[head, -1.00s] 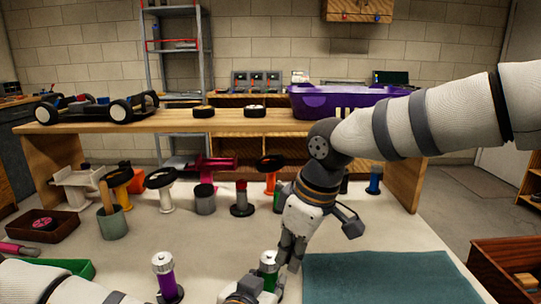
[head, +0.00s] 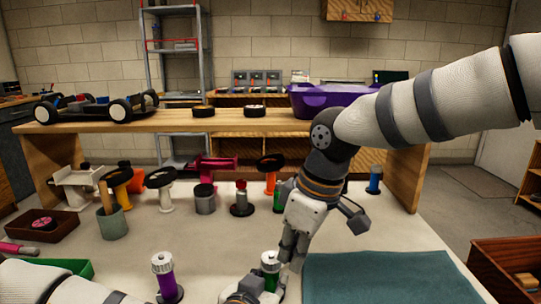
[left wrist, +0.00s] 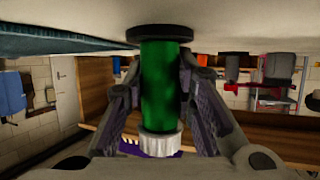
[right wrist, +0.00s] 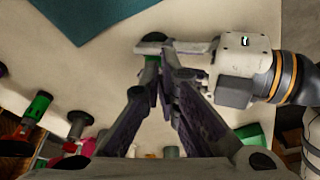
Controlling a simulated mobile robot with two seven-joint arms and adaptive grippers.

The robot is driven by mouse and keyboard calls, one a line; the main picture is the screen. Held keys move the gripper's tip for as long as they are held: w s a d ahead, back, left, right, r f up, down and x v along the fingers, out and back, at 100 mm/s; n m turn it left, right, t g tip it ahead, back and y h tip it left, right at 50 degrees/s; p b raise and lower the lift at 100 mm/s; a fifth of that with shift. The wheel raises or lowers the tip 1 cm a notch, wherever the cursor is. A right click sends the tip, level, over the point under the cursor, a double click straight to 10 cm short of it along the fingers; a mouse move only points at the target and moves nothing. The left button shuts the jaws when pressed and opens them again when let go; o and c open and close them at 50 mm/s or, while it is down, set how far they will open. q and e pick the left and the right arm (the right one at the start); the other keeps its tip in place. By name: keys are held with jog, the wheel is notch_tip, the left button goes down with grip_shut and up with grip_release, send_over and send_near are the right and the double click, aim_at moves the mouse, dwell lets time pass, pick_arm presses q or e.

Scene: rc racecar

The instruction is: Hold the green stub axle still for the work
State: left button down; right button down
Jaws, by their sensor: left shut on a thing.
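The green stub axle (head: 270,264) stands upright on the table, with a dark base and a pale grey ribbed cap. My left gripper (head: 250,287) is around its body from the left. In the left wrist view, the green stub axle (left wrist: 160,85) lies between both fingers of my left gripper (left wrist: 160,90), its dark base against the table. My right gripper (head: 290,258) points down close beside the axle's right side. In the right wrist view my right gripper's fingertips (right wrist: 162,72) are near each other by the axle; whether they touch it or hold anything I cannot tell.
A purple stub axle (head: 165,278) stands to the left. A teal mat (head: 385,278) lies at right. Several parts on stands and a grey cup (head: 205,199) are further back. A raised wooden shelf (head: 180,122) carries a car chassis (head: 95,108) and a purple bin (head: 335,100).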

pick_arm(q)
jog(key=shift+a, duration=0.1)
pick_arm(e)
jog(key=shift+w+a+v, duration=0.1)
jog(key=shift+a+v, duration=0.05)
jog(key=shift+v, duration=0.55)
jog(key=shift+w+a+v, duration=0.1)
jog(key=shift+a+v, duration=0.05)
jog(key=shift+v, duration=0.55)
jog(key=shift+w+a+v, duration=0.1)
jog(key=shift+a+v, duration=0.05)
jog(key=shift+v, duration=0.55)
jog(key=shift+r, duration=0.1)
pick_arm(q)
jog(key=c, duration=1.2)
grip_release()
jog(key=shift+c, duration=0.2)
jog(key=v, duration=1.2)
